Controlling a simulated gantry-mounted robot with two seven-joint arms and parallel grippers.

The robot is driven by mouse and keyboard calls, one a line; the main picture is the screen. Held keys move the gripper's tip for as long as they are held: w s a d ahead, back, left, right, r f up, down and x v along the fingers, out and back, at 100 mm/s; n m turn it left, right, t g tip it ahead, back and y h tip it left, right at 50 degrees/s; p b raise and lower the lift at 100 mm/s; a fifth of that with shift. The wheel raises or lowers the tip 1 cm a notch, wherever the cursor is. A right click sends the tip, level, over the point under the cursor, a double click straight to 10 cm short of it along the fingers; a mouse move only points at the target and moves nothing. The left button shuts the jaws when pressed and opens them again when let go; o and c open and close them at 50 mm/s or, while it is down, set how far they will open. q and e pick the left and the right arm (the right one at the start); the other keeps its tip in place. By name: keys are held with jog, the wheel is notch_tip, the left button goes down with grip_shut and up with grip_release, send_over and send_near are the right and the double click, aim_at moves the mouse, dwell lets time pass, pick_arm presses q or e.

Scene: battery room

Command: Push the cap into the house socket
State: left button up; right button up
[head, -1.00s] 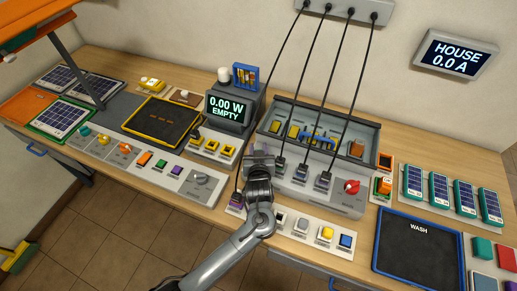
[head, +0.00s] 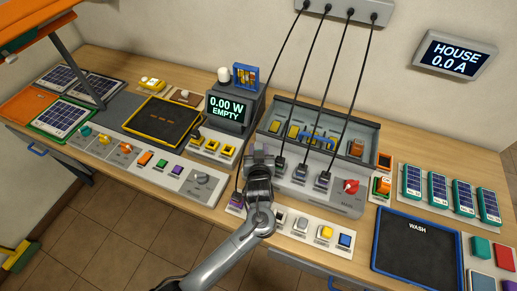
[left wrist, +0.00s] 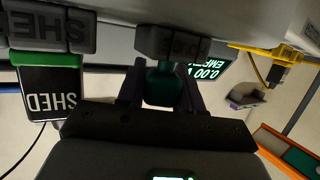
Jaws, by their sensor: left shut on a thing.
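My left gripper (head: 259,165) is at the left end of the grey panel in front of the open bin, left of the black cable plugs. In the left wrist view its fingers (left wrist: 160,88) are shut on a dark teal cap (left wrist: 163,84). The cap's far end meets or lies just in front of a dark grey block (left wrist: 172,43), whose inverted lettering is partly hidden. I cannot tell how deep the cap sits. The head view hides the cap behind the gripper. My right gripper is out of view.
Cable plugs (head: 302,171) stand close right of my gripper, their cables rising to the wall strip (head: 345,8). A red knob (head: 351,186) is farther right. The wall display (head: 456,54) reads HOUSE 0.0 A. A SHED block (left wrist: 50,30) is beside the cap.

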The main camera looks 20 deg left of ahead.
pick_arm(q)
jog(key=shift+f, duration=0.1)
dwell(0.3)
jog(key=shift+f+b, duration=0.35)
jog(key=shift+f, duration=0.15)
jog(key=o, duration=0.7)
jog(key=shift+s+d+r+p, duration=0.2)
jog(key=shift+s+r+p, duration=0.15)
jog(key=shift+s+p, duration=0.35)
jog(key=p+v, duration=0.2)
jog(key=shift+s+d+r+p, duration=0.1)
jog(key=shift+s+d+p, duration=0.05)
jog(key=shift+p, duration=0.2)
jog(key=p+v, duration=0.5)
jog(key=v, duration=0.2)
jog(key=shift+p, duration=0.3)
